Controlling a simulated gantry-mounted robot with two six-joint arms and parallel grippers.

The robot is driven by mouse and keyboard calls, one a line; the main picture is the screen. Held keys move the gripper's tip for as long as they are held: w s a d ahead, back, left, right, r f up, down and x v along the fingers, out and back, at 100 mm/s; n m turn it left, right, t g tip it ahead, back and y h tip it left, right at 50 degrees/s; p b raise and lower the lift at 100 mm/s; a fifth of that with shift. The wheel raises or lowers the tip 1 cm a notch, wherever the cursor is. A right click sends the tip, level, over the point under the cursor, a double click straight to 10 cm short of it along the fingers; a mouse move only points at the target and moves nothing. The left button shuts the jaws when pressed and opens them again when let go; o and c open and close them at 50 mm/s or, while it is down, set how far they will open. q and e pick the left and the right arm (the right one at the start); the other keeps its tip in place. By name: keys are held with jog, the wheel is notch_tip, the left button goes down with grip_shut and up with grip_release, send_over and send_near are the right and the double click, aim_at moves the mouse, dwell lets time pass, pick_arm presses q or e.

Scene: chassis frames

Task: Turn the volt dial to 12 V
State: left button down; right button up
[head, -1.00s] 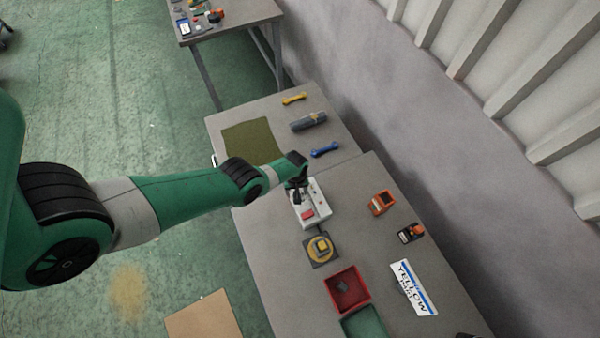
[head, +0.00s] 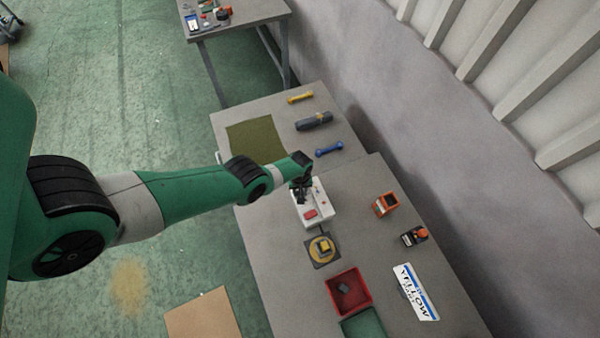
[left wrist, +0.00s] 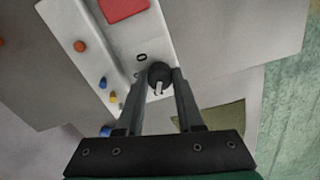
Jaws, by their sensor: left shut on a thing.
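The white control box (head: 322,211) stands on the grey bench, with a red patch (head: 310,214) on its top. My left gripper (head: 300,190) is over its far-left part. In the left wrist view the round black volt dial (left wrist: 159,72) sits on the box between the fingertips of my left gripper (left wrist: 161,80), which is shut on it. A pale pointer line (left wrist: 158,88) shows on the dial. A "0" mark (left wrist: 141,57) is beside it; other scale marks are too small or hidden to read. My right gripper is not in view.
Nearby stand a yellow button on a dark base (head: 323,249), a red bin (head: 349,292), an orange device (head: 385,205) and a black-orange device (head: 414,236). Blue (head: 329,149) and yellow (head: 300,97) tools lie farther back. The box also carries small coloured knobs (left wrist: 80,46).

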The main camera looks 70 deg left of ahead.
pick_arm(q)
jog(key=shift+m, duration=0.4)
jog(key=m, duration=1.1)
dwell(0.4)
jog(key=c, duration=0.5)
grip_release()
jog(key=shift+c, duration=0.2)
